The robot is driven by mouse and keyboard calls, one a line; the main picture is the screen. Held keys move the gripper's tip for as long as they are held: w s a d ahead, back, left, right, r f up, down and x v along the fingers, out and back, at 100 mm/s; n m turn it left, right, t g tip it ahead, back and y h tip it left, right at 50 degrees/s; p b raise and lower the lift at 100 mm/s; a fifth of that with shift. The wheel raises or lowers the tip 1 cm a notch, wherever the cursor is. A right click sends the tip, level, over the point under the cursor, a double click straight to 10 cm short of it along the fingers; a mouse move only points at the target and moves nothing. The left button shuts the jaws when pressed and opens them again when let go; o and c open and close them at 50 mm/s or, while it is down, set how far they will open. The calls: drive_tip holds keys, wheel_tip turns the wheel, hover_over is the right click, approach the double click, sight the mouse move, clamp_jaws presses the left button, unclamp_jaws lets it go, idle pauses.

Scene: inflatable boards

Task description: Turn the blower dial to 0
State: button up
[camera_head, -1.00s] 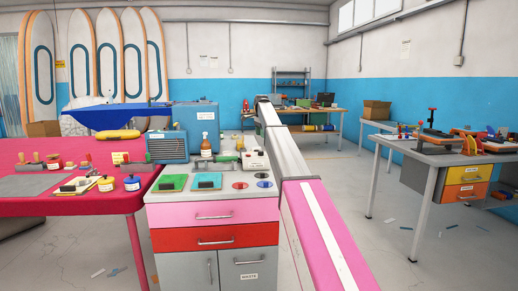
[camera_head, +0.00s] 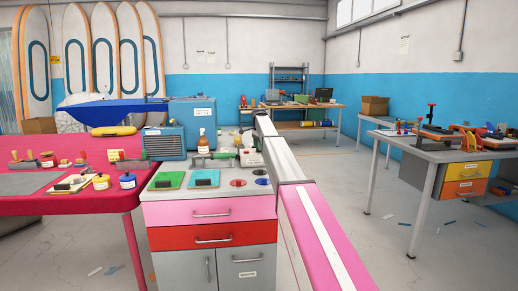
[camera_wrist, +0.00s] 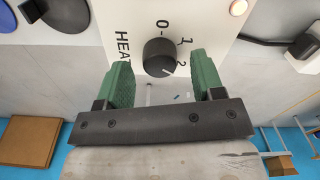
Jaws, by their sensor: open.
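A black round dial (camera_wrist: 159,57) sits on a white panel (camera_wrist: 215,22) in the wrist view. The panel is printed HEAT, with 0, 1 and 2 around the dial. The dial's pale mark points to the lower right, close to the 2. My gripper (camera_wrist: 160,62) is open, with one green finger on each side of the dial's lower part. I cannot tell whether the fingers touch it. In the head view a white box (camera_head: 250,159) stands on the cabinet top beside my arm; its dial is too small to make out there.
A pink table (camera_head: 70,206) adjoins on the left. A grey table (camera_head: 440,152) stands right, with open floor between.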

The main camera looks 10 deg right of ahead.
drive_tip(key=shift+f, duration=0.5)
drive_tip(key=c, duration=0.9)
